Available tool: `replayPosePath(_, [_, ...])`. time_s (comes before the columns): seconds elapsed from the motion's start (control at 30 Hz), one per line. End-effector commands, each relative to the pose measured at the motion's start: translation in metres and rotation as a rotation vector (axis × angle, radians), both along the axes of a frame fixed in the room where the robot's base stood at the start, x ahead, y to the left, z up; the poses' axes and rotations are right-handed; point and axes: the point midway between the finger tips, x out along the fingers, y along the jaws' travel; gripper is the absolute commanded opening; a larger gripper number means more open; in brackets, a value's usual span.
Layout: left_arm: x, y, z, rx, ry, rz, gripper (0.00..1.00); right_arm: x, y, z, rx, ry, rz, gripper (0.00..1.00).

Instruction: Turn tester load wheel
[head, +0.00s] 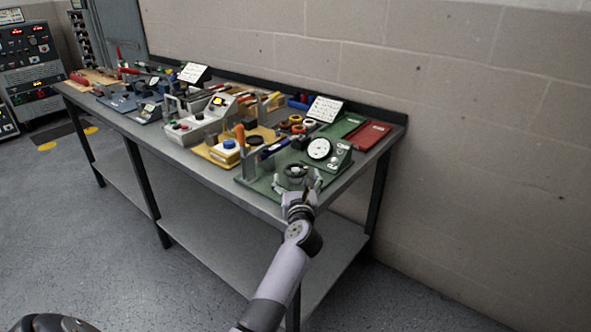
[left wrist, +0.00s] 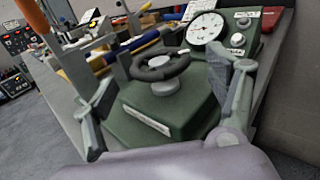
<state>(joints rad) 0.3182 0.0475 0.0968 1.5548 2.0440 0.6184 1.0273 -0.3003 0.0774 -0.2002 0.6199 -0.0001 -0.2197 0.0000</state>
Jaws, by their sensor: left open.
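The tester load wheel (left wrist: 160,66) is a dark round handwheel on a green base (left wrist: 165,113) with a white label, in the left wrist view. In the head view the wheel (head: 295,170) is small, just beyond the gripper. The tester's white dial gauge (left wrist: 205,28) stands behind it to the right, and the gauge also shows in the head view (head: 319,149). My left gripper (left wrist: 166,95) is open, its fingers spread on either side of the base, apart from the wheel's rim as far as I can see. It also shows in the head view (head: 297,184). My right gripper is in neither view.
The long grey workbench (head: 232,186) runs along the block wall and holds several tools and boxes. A grey control box (head: 200,119) and a blue-capped item (head: 228,144) stand left of the tester. A red tray (head: 369,135) lies behind it. Open floor lies in front.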

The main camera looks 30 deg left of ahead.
Motion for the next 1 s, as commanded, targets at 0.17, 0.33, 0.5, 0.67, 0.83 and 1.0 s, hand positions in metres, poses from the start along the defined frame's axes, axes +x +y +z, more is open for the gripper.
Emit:
replayPosePath(0.17, [0.024,0.018,0.000,0.002,0.000,0.000,0.79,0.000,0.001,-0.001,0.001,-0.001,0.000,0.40])
replayPosePath(0.33, [0.035,0.026,0.000,0.000,0.001,0.000,0.79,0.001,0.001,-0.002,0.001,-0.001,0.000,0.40])
replayPosePath(0.5, [0.038,0.028,0.000,-0.001,0.001,0.000,0.79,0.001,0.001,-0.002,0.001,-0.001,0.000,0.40])
replayPosePath(0.67, [0.037,0.028,0.000,0.000,0.000,0.000,0.79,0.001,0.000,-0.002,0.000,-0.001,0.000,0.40])
replayPosePath(0.83, [0.037,0.028,0.000,-0.001,0.001,0.000,0.69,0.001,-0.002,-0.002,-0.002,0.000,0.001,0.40])
replayPosePath(1.0, [0.037,0.028,0.000,-0.001,0.001,0.000,0.57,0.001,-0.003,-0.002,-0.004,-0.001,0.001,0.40])
